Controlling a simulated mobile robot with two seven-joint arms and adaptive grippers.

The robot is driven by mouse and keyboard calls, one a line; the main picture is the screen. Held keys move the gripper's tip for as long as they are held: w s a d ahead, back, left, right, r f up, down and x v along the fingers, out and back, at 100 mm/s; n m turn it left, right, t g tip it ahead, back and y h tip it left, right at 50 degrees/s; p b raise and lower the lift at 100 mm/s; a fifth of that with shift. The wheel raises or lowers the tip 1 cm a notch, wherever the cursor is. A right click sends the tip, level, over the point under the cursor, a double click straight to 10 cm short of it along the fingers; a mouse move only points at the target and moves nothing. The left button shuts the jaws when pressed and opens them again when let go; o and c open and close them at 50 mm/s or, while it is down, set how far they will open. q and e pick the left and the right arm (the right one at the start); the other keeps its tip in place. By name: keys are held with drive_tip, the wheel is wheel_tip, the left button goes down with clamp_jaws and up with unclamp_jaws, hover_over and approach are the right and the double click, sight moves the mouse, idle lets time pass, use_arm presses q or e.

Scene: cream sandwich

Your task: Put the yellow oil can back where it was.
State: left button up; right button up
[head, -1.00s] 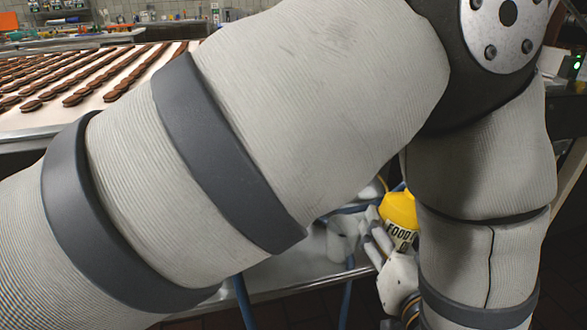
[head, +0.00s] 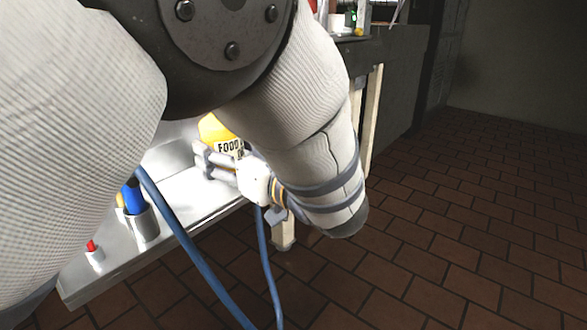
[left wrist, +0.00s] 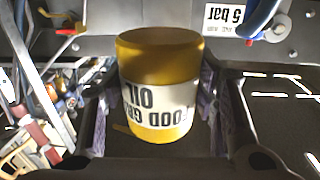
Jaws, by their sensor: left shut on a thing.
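The yellow oil can (head: 213,130) has a white label reading "FOOD", and it shows below my arm in the head view. My left gripper (head: 218,162) is shut around it, at the metal bench (head: 196,195). In the left wrist view the can (left wrist: 160,55) fills the middle, its label upside down, with one finger of my left gripper (left wrist: 156,112) on each side. I cannot tell whether the can's base touches a surface. My arm hides part of the can in the head view. My right gripper is not in view.
A metal cup (head: 143,226) with blue and yellow handles and a small pot (head: 94,257) with a red item stand on the bench. A blue hose (head: 172,222) crosses the bench front. Tools (left wrist: 45,110) crowd the wrist view's left. Brick floor (head: 450,220) at right is clear.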

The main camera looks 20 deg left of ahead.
use_arm(q)
drive_tip(key=w+a+f+b, duration=0.1)
drive_tip(key=w+a+f, duration=0.2)
drive_tip(key=a+f, duration=0.35)
drive_tip(key=b, duration=0.1)
hover_over(196, 204)
drive_tip(key=f, duration=0.2)
drive_tip(key=shift+d+f, duration=0.25)
drive_tip(key=shift+f, duration=0.05)
drive_tip(key=f, duration=0.2)
drive_tip(key=f+b, duration=0.1)
drive_tip(key=shift+a+f, duration=0.2)
drive_tip(key=shift+f, duration=0.15)
drive_tip(key=shift+r, duration=0.2)
drive_tip(key=shift+f, duration=0.15)
drive_tip(key=o, duration=1.4)
drive_tip(key=shift+f, duration=0.1)
